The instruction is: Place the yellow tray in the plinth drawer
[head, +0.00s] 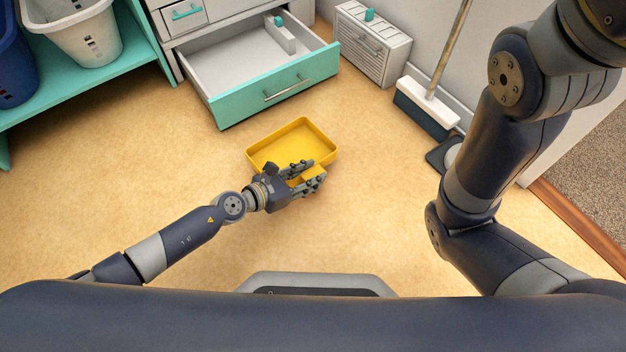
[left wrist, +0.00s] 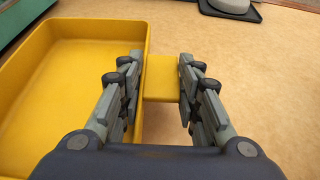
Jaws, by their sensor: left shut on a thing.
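The yellow tray (head: 292,138) is a shallow, empty rectangular tray in front of the open drawer; it fills the left of the left wrist view (left wrist: 60,80). A flat yellow tab (left wrist: 162,78) sticks out from its side. My left gripper (head: 312,177) is shut on this tab, with a finger on each side of it in the left wrist view (left wrist: 160,85). I cannot tell whether the tray touches the floor. The plinth drawer (head: 272,90), with a teal front and a bar handle, is pulled out low in the white cabinet. My right gripper is out of view.
A narrow white piece (head: 280,36) stands inside the drawer at its back right. A grey slatted unit (head: 372,45) stands right of it, then a broom (head: 428,107) against the wall. A teal shelf (head: 90,75) holds bins at left. The floor around the tray is clear.

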